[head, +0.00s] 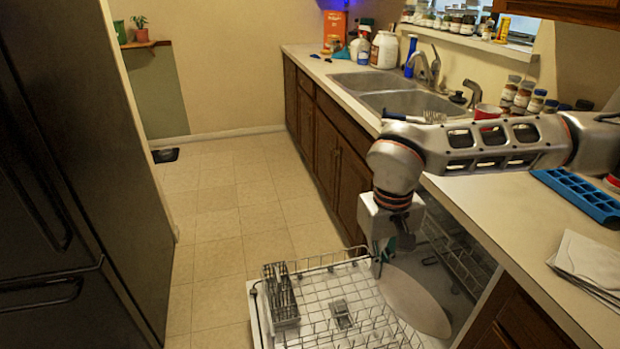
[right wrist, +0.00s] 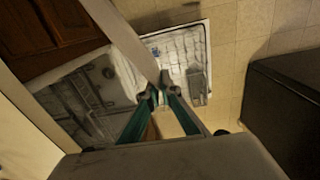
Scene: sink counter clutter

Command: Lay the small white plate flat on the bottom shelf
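The small white plate (head: 415,302) is tilted steeply in the head view, at the right side of the pulled-out bottom shelf (head: 318,264) of the dishwasher. My right gripper (head: 380,264) is shut on the plate's edge and points down at it. In the right wrist view the plate (right wrist: 128,40) shows as a narrow pale band, with its edge between the teal fingertips (right wrist: 158,92). The bottom shelf (right wrist: 172,42) is beyond it. I cannot tell whether the plate touches the wires. My left gripper is in neither view.
A cutlery basket (head: 282,298) stands at the rack's left, with a small grey item (head: 341,314) on the wires near the middle. The dishwasher's interior (head: 452,262) and the counter edge (head: 490,235) are close on the right. A black fridge (head: 75,180) stands left; the floor between is clear.

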